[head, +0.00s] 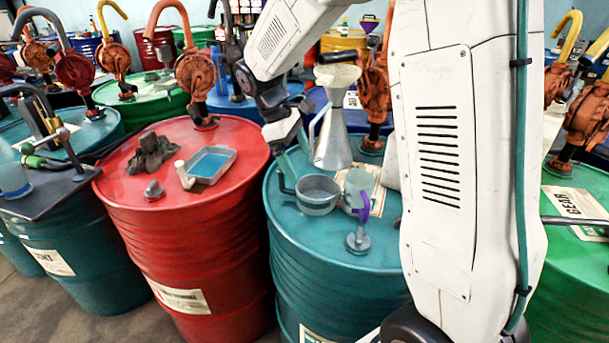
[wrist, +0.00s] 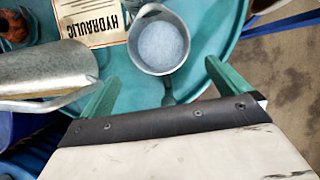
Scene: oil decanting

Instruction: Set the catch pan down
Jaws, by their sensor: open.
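The catch pan, a round grey pan (head: 318,196) with a side handle, sits upright on the teal drum (head: 285,228). In the wrist view the pan (wrist: 160,45) holds a pale bluish content, and its handle points toward my gripper. My gripper (head: 294,158) is at the handle side of the pan. In the wrist view my gripper (wrist: 163,72) is open, with one green finger on each side of the handle and gaps between. The fingertips are partly hidden in the head view.
A silver conical can (head: 332,140) stands just behind the pan; a grey cup with a purple part (head: 358,190) and a metal cap (head: 358,240) are to its right. The red drum (head: 130,190) carries a blue-filled tray (head: 212,164) and a dark rag (head: 152,154).

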